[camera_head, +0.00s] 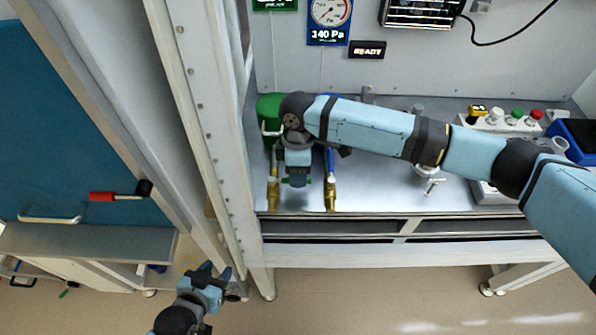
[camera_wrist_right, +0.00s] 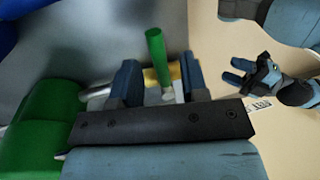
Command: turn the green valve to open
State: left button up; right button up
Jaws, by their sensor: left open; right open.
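The green valve's handle (camera_wrist_right: 157,55) shows in the right wrist view as a green bar, with a brass part (camera_wrist_right: 178,76) beside its base. In that view my right gripper (camera_wrist_right: 160,82) is open, and the handle's lower end appears between its two blue fingers; contact cannot be told. In the head view my right gripper (camera_head: 296,182) points down over the left brass valve (camera_head: 272,196) and hides most of the handle. My left gripper (camera_head: 213,275) is open and empty, low over the floor in front of the bench; it also shows in the wrist view (camera_wrist_right: 245,72).
A green cylinder (camera_head: 267,108) stands behind the left valve. A second brass valve (camera_head: 331,197) with a blue handle is close on the right. A white frame post (camera_head: 205,120) rises at the left. Switches and buttons (camera_head: 505,119) sit at the back right.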

jog(key=shift+s+f, duration=0.1)
jog(key=shift+f, duration=0.35)
jog(key=shift+c, duration=0.5)
grip_shut()
